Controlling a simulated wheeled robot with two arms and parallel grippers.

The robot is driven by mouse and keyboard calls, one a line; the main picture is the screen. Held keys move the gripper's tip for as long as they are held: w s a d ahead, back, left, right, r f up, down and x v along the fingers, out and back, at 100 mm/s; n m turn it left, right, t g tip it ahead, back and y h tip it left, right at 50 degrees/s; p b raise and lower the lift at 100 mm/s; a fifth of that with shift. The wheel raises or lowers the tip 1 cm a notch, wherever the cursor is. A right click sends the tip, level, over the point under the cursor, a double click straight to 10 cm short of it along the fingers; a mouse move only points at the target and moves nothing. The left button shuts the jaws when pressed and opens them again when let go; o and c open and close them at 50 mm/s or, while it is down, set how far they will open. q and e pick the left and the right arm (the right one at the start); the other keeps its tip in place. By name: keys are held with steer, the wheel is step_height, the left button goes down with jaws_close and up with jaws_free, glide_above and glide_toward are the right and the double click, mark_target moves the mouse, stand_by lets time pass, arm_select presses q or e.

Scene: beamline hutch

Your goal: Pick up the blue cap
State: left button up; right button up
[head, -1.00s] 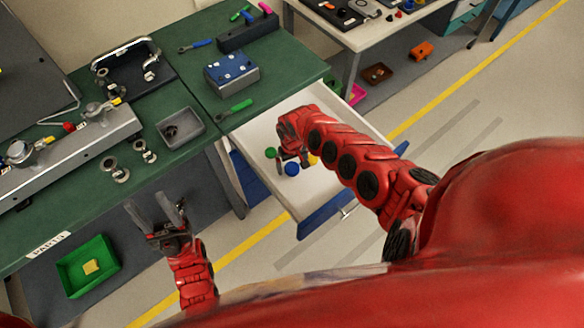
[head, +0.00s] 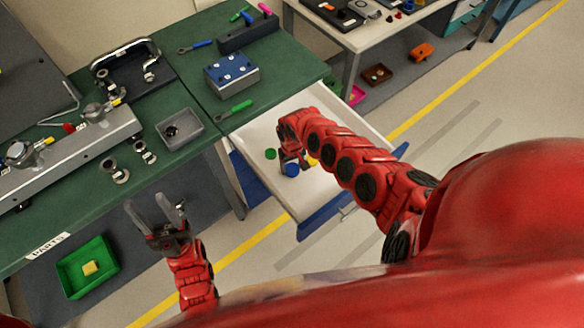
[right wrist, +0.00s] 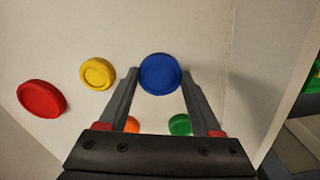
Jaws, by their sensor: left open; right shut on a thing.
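The blue cap (right wrist: 160,74) is a round disc between the two fingertips of my right gripper (right wrist: 160,80) in the right wrist view. The right gripper is shut on it, with a finger against each side. In the head view the blue cap (head: 291,170) shows below my right gripper (head: 289,163), over the open white drawer (head: 272,127). I cannot tell whether the cap touches the drawer floor. My left gripper (head: 157,212) is open and empty, to the left of the drawer.
In the drawer lie a green cap (right wrist: 180,125), a yellow cap (right wrist: 97,73), a red cap (right wrist: 42,98) and an orange cap (right wrist: 132,125). The drawer's walls surround my right gripper. A green workbench (head: 190,75) stands behind it. A green bin (head: 73,270) is at lower left.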

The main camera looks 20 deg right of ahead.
steer(key=shift+r, duration=0.15)
step_height(320, 180, up, 10)
stand_by(0.4)
stand_by(0.9)
